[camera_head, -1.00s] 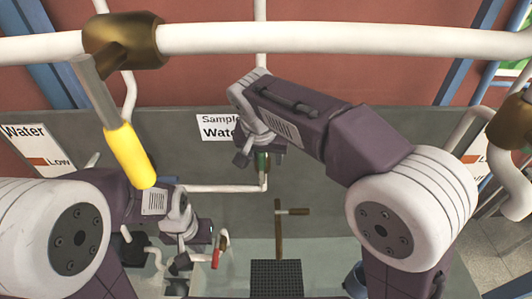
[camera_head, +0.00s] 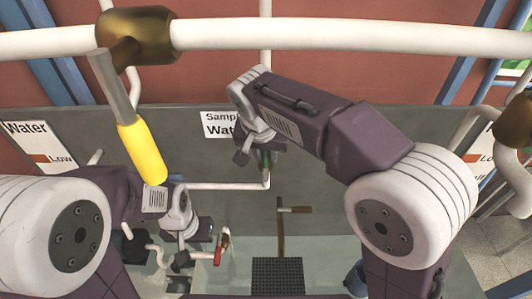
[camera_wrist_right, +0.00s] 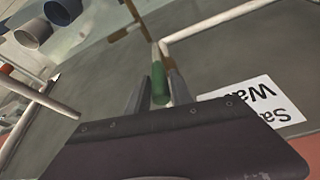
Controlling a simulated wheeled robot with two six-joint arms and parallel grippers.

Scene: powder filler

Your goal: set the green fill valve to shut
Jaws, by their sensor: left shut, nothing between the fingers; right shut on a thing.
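The green fill valve handle (camera_wrist_right: 158,82) sits between the two fingers of my right gripper (camera_wrist_right: 157,88) in the right wrist view, and the gripper is shut on it. In the head view the green handle (camera_head: 265,160) is mostly hidden by my right gripper (camera_head: 254,156), in front of the grey panel below the sample water sign. A white pipe meets the valve there. My left gripper (camera_head: 181,261) is shut and empty at the lower left, beside a red-handled valve (camera_head: 218,255). Its fingertips are small and hard to make out.
A yellow-handled lever (camera_head: 142,150) hangs from the white overhead pipe (camera_head: 340,37), close above my left arm. A sample water sign (camera_head: 222,124) is on the grey panel (camera_head: 330,130). A dark grate (camera_head: 277,276) and a brown-handled valve (camera_head: 294,210) lie below.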

